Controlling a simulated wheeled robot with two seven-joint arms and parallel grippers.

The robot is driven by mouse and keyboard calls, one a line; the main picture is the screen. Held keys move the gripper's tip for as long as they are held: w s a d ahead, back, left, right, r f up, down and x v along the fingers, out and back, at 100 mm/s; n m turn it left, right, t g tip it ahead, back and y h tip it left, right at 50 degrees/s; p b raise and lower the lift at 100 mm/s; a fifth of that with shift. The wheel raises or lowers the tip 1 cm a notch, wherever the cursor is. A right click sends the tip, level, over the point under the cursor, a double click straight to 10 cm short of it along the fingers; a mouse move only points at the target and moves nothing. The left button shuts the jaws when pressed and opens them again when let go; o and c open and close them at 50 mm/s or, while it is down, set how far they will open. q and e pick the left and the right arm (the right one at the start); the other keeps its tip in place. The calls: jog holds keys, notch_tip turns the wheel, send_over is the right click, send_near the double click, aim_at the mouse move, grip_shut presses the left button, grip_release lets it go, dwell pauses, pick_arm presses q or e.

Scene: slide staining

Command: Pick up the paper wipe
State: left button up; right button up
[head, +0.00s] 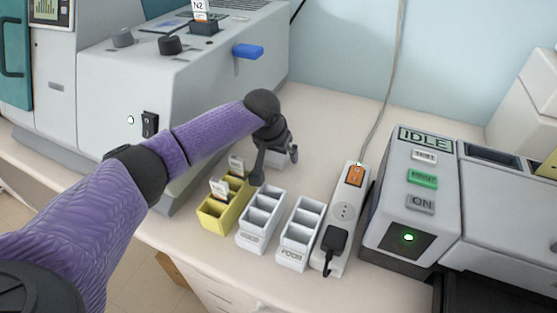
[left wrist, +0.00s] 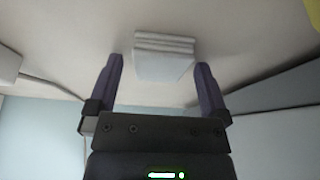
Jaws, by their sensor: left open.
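A white, layered, folded pad that looks like the paper wipe (left wrist: 163,62) lies on the bench top in the left wrist view. It shows between my two finger tips in that picture. In the head view a small pale part of it (head: 274,160) shows behind and between my fingers; the rest is hidden by the gripper. My left gripper (head: 276,167) points down over it, fingers spread on either side. It is open and holds nothing. I cannot tell the exact height of the fingertips above the bench. My right gripper is in neither view.
A yellow slide rack (head: 212,219) with slides and two white racks (head: 248,241) (head: 288,259) stand in front of the gripper. A power strip (head: 344,212) and a machine reading IDLE (head: 405,180) are to the right. A large grey machine (head: 110,90) is at left. Bench behind the power strip is clear.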

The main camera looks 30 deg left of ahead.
pick_arm(q)
jog(key=shift+c, duration=0.9)
jog(key=c, duration=0.7)
jog(key=shift+c, duration=1.7)
jog(key=shift+r, duration=0.2)
notch_tip(320, 180, up, 10)
jog(key=p, duration=0.3)
